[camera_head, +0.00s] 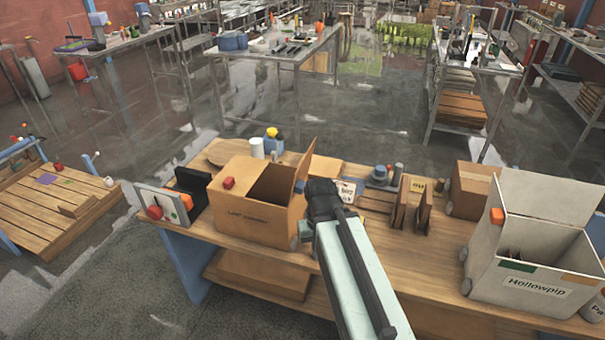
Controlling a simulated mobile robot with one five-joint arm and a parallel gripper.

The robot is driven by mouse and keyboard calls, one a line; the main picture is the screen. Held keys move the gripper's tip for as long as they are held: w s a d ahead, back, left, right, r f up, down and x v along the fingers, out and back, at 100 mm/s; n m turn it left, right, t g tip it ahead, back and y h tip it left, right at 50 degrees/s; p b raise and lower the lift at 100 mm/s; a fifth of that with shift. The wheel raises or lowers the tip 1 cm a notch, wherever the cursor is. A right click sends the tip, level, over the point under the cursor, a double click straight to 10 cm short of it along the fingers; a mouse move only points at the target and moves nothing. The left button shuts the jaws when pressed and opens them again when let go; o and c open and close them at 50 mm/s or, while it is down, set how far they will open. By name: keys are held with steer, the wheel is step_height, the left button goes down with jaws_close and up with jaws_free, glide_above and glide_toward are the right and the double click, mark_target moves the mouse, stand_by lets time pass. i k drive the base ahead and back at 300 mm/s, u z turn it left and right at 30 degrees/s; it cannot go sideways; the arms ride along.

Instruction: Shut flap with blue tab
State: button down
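A brown cardboard box (255,215) with dark lettering on its front stands on the wooden workbench. Its left top flap (226,173) lies flat and carries a red tab (228,183). Its right flap (305,152) stands up steeply, seen nearly edge-on, and the right part of the top is open. My gripper (323,195) is dark and sits just right of the raised flap. I cannot tell whether they touch. Its fingers are not clear enough to tell open from shut.
A white box (530,275) marked Hollowpip stands at the right, its lid raised, with an orange tab (497,216). Brown upright boards (400,205) and a smaller carton (470,190) stand between. A white panel (160,203) and a black holder (192,187) are at left.

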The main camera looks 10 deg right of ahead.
mark_target(297, 184)
steer(key=u, duration=0.1)
steer(key=k, duration=0.7)
steer(key=u, duration=2.4)
steer(key=k, duration=1.2)
steer(key=z, duration=0.6)
steer(key=i, duration=1)
steer(key=u, duration=0.1)
